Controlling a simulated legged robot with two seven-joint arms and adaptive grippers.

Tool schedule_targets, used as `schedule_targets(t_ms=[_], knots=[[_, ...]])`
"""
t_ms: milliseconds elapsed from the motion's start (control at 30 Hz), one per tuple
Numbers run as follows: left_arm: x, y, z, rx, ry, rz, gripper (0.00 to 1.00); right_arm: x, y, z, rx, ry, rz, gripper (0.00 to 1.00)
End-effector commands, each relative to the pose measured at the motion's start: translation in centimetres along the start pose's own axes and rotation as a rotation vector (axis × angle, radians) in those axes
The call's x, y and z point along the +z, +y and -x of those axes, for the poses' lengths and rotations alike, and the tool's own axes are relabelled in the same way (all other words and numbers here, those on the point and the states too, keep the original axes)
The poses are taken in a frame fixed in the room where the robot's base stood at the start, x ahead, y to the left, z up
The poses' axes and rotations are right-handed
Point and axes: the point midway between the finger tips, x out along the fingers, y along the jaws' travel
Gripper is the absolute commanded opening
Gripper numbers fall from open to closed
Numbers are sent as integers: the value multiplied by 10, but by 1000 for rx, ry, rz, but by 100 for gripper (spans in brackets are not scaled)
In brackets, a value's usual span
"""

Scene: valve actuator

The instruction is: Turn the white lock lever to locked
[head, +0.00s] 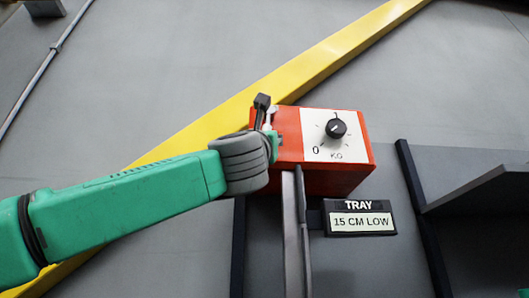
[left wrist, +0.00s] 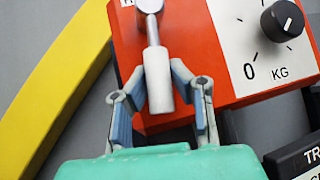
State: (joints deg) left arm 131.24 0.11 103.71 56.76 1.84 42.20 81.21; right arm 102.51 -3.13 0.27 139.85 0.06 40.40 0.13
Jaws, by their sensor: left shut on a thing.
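The white lock lever (left wrist: 157,72) is on the front of a red box (left wrist: 210,55), left of the black dial. In the left wrist view it hangs down from a metal pivot at the top. My left gripper (left wrist: 161,84) is shut on the lever's lower part, with one finger on each side. In the head view the gripper (head: 268,124) is at the left side of the red box (head: 289,128), and the lever (head: 271,116) is partly hidden by it. My right gripper is not in view.
A black dial (head: 336,128) sits on a white panel marked 0 and KG. Below the box are a grey post (head: 292,230) and a sign (head: 360,218) reading TRAY 15 CM LOW. A yellow beam (head: 300,78) runs diagonally behind. A dark shelf (head: 480,188) is at the right.

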Motion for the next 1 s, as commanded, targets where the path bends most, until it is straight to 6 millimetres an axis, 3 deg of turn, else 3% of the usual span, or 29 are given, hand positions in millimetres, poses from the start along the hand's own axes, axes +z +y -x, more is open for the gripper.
schedule_targets(t_ms=[100,567,600,667,1000], knots=[[-5,-11,2,1,0,17,0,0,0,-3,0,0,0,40],[-5,-15,1,6,-3,24,0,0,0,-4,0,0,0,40],[-5,-15,1,6,-3,24,22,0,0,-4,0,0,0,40],[-5,-15,1,6,-3,24,39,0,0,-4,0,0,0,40],[-4,-9,0,15,-5,24,39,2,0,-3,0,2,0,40]])
